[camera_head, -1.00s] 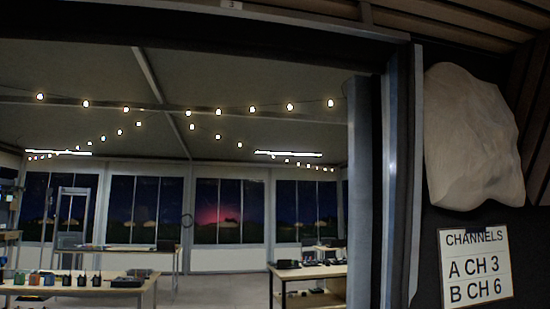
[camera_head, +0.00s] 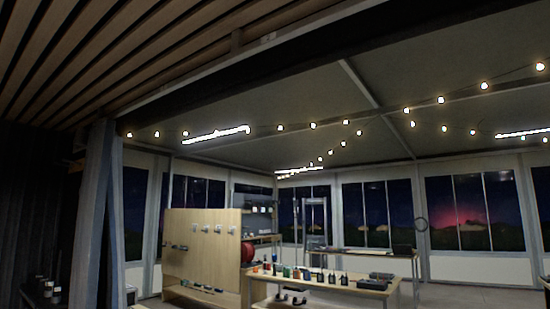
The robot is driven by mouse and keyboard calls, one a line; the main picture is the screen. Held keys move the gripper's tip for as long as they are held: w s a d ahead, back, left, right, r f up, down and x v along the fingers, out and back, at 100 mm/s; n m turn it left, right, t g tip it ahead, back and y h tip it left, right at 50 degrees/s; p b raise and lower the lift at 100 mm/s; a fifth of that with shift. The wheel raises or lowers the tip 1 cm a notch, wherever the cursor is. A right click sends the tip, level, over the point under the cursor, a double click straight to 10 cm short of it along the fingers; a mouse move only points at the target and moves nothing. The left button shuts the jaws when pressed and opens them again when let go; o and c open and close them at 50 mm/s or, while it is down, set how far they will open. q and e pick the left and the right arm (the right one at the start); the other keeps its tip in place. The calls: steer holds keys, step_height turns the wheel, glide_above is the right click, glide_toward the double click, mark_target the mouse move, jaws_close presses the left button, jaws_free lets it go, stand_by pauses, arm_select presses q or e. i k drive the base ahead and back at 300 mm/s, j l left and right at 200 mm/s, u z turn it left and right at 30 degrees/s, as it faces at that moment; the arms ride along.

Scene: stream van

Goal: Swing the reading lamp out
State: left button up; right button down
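I do not see the reading lamp in the head view. Neither of my grippers is in view, so I cannot tell their state. The lights that show are string bulbs (camera_head: 313,125) and bright strip lights (camera_head: 216,134) under the ceiling of the space beyond the opening.
A grey post (camera_head: 90,215) edges the opening at left, under a wood-slat ceiling (camera_head: 120,50). Beyond stand a wooden panel (camera_head: 203,245) with small items, a table (camera_head: 330,284) with several small devices, and another table (camera_head: 385,252). Dark cylinders (camera_head: 45,292) sit at bottom left.

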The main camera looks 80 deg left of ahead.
mark_target(81, 139)
steer(key=u, duration=3.25)
steer(key=i+j+u, duration=0.15)
steer(key=j, duration=0.25)
steer(key=i+j+u, duration=0.1)
steer(key=i+j, duration=0.2)
